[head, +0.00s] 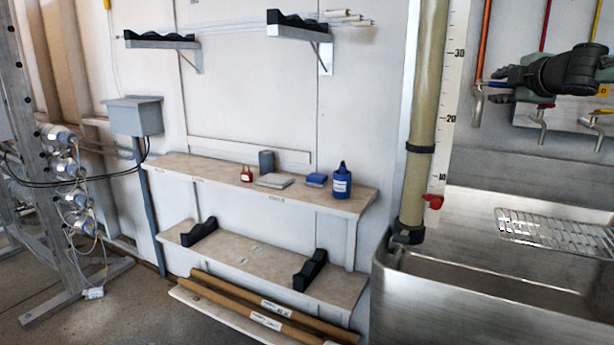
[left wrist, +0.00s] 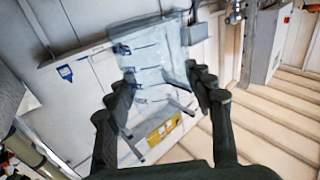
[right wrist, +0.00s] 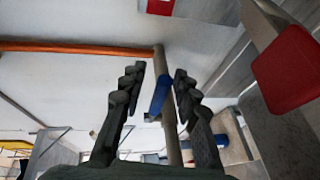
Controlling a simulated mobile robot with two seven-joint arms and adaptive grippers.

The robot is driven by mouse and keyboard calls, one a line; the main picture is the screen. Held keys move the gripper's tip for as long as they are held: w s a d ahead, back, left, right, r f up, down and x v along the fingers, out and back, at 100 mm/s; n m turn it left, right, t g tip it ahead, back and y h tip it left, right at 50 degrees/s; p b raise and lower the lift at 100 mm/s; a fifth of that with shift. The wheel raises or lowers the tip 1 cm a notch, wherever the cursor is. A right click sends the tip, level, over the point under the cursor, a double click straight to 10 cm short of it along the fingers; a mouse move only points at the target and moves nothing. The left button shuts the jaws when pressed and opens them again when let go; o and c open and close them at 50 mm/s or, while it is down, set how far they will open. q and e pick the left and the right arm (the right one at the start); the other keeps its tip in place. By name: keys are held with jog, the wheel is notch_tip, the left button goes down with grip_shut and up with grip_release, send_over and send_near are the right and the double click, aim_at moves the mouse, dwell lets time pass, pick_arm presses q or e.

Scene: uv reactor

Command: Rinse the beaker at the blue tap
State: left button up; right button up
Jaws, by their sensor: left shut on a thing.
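A clear beaker with blue markings (left wrist: 152,62) is between the fingers of my left gripper (left wrist: 162,88) in the left wrist view, and the gripper is shut on it. The left gripper is outside the head view. My right gripper (head: 500,84) is at the wall taps, fingers pointing left. In the right wrist view its fingers (right wrist: 160,72) are spread, with a blue tap handle (right wrist: 160,95) showing in the gap. The handle is mostly hidden in the head view. Whether the fingers touch it I cannot tell. The tap spout (head: 477,105) hangs over the sink.
A steel sink (head: 460,315) with a wire rack (head: 560,233) lies below the taps. A tall tube with a scale (head: 424,120) stands at its left edge. A wall shelf (head: 200,172) holds a blue bottle (head: 341,183) and small items. Other spouts (head: 540,125) hang to the right.

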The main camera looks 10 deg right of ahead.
jog(key=shift+x, duration=0.95)
jog(key=shift+c, duration=0.5)
grip_shut()
